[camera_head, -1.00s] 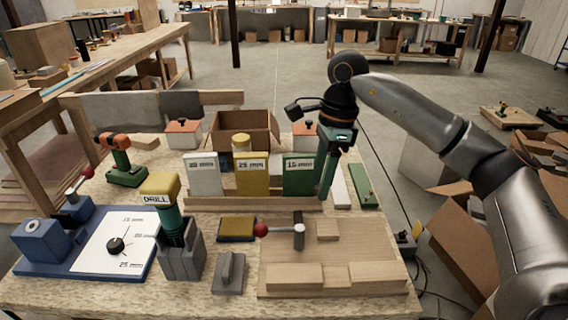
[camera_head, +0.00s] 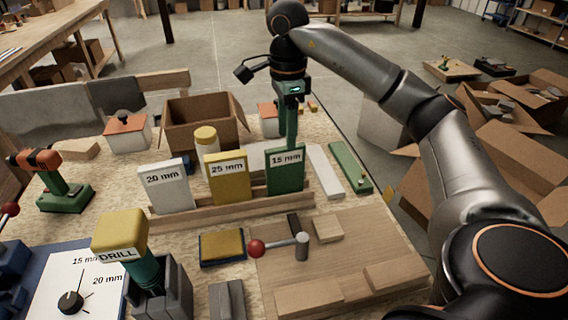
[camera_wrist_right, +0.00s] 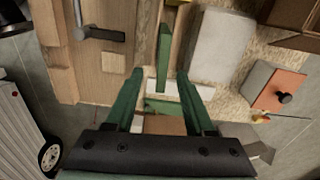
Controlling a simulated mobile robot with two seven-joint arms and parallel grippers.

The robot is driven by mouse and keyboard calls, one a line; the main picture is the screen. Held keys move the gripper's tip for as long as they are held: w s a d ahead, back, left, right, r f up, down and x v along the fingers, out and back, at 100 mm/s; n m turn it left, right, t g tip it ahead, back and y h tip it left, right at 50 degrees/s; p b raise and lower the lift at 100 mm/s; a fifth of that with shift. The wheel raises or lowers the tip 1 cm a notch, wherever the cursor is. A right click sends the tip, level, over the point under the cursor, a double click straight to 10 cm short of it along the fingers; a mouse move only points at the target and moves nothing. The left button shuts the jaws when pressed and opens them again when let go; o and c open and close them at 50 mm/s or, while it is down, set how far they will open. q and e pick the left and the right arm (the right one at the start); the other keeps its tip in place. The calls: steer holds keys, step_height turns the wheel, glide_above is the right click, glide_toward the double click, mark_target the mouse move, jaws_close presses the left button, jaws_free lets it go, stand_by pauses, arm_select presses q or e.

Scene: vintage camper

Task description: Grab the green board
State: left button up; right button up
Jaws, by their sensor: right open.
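The green board (camera_head: 286,176), labelled 15 mm, stands upright in a wooden rack (camera_head: 240,206), at the right end of the row. My right gripper (camera_head: 290,146) points down at the board's top edge, its green fingers just above or beside it; contact cannot be told. In the right wrist view the fingers (camera_wrist_right: 160,76) are spread apart, and the thin green board (camera_wrist_right: 164,52) shows upright in the picture, in line with the gap between them. My left gripper is not in view.
A yellow 25 mm board (camera_head: 229,181) and a white 20 mm board (camera_head: 166,190) share the rack. A white strip (camera_head: 324,171) and a green strip (camera_head: 350,167) lie to the right. A cardboard box (camera_head: 202,125) stands behind; a wooden fixture (camera_head: 340,250) lies in front.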

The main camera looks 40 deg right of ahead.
mark_target(286, 157)
steer(key=f, duration=0.7)
steer(key=shift+w+f, duration=0.2)
jaws_close()
stand_by(1.3)
